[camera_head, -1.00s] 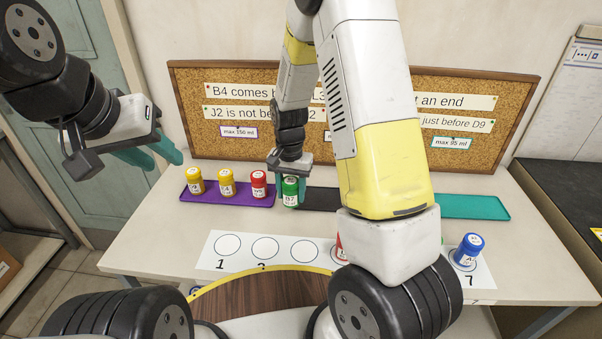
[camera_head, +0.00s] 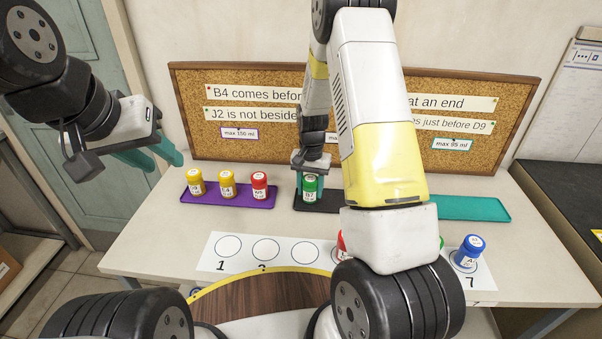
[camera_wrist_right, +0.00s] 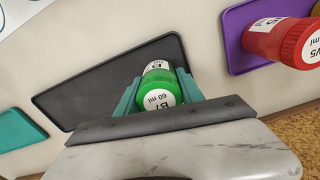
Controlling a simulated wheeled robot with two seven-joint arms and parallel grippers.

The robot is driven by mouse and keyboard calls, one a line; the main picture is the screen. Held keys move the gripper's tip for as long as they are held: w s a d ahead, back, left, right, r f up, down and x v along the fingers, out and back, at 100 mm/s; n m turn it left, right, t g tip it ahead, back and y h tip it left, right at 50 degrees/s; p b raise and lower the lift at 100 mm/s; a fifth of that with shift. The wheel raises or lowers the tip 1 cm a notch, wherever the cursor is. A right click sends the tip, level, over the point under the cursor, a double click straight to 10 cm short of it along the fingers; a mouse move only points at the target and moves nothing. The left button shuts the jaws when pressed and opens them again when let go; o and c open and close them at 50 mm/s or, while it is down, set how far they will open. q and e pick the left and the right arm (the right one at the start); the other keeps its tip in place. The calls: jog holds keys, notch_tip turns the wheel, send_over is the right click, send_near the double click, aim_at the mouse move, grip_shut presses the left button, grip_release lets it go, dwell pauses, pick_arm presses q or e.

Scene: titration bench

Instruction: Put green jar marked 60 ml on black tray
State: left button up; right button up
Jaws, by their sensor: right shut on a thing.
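The green jar (camera_head: 309,187) labelled B7 is at the left end of the black tray (camera_head: 329,205) in the head view. My right gripper (camera_head: 310,180) is shut on it from behind. In the right wrist view the green jar (camera_wrist_right: 159,88), marked 60 ml, sits between the teal fingers (camera_wrist_right: 157,92) over the black tray (camera_wrist_right: 90,80). I cannot tell whether its base touches the tray. My left gripper (camera_head: 150,158) hangs empty at the left, its fingers apart. My right arm hides part of the black tray.
The purple tray (camera_head: 235,203) at left holds two yellow jars (camera_head: 227,184) and a red jar (camera_head: 259,185). The teal tray (camera_head: 480,208) at right looks empty. A numbered strip (camera_head: 240,262) in front holds a blue jar (camera_head: 467,250) and partly hidden jars. A corkboard (camera_head: 190,90) stands behind.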

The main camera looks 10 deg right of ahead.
jog(key=shift+f, duration=0.15)
jog(key=o, duration=1.4)
notch_tip(320, 180, up, 12)
jog(key=shift+r, duration=0.15)
jog(key=s+a+r+n+t+y, duration=0.1)
jog(key=s+r+t, duration=0.1)
jog(key=s+r, duration=0.5)
jog(key=s+r+n+t+y, duration=0.15)
jog(key=s+r, duration=0.25)
jog(key=r, duration=0.5)
jog(key=s+a+r+n+t, duration=0.1)
jog(key=s+r+n+t, duration=0.1)
jog(key=s, duration=1.1)
jog(key=shift+s+a+r+n+t, duration=0.15)
jog(key=shift+s+r+n+t, duration=0.3)
jog(key=shift+r, duration=0.7)
